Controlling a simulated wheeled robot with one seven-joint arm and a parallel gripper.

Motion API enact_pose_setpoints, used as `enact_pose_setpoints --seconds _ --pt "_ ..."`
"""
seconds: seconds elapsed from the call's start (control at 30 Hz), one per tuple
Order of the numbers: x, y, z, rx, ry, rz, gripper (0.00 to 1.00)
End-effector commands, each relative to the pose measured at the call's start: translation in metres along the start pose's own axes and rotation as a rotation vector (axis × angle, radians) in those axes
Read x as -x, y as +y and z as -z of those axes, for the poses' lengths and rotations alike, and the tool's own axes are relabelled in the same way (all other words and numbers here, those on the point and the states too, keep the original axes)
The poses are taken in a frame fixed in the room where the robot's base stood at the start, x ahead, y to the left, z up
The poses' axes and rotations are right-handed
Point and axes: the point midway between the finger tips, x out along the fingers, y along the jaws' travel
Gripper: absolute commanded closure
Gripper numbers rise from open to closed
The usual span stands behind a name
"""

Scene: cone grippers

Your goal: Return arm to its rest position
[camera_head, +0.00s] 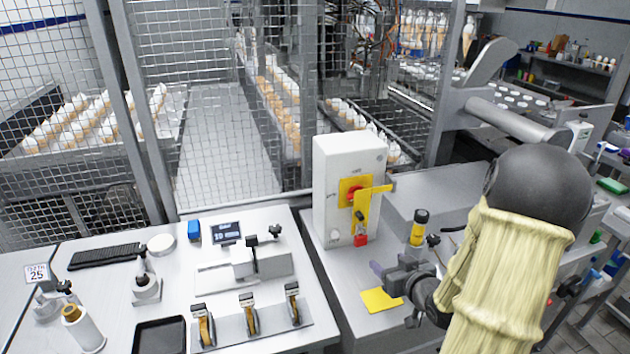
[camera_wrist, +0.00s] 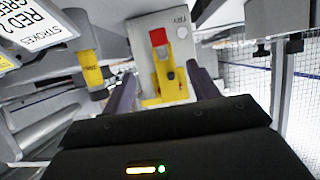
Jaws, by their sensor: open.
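My gripper (camera_head: 395,291) is low over the right-hand bench, in front of the white switch box (camera_head: 335,180). Its dark fingers (camera_wrist: 163,90) stand apart in the wrist view, with nothing held between them. The box's yellow bracket (camera_head: 375,193) and red knob (camera_head: 353,194) face my gripper. In the wrist view the box appears upside down, with the yellow bracket (camera_wrist: 151,99) and a red block (camera_wrist: 158,38) beyond the fingertips. My arm, in a pale yellow sleeve, comes in from the right and hides part of the bench.
The left bench holds a black tray (camera_head: 160,337), a small display (camera_head: 226,233) and clamp fixtures (camera_head: 250,315). Mesh fencing (camera_head: 225,40) stands behind the benches.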

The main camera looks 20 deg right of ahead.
Motion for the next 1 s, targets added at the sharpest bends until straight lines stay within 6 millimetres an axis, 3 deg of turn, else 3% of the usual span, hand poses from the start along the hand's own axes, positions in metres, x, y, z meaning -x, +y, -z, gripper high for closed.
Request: enact_pose_setpoints --seconds 0.17,0.47,0.67,1.0 --pt "0.0 -0.006 0.005 0.014 -0.042 -0.004 0.4" --pt "0.017 -0.049 0.027 0.069 -0.341 -0.057 0.4" --pt "0.051 -0.089 0.042 0.061 -0.554 -0.084 0.4" --pt "0.135 -0.169 0.061 -0.009 -0.881 -0.042 0.4"
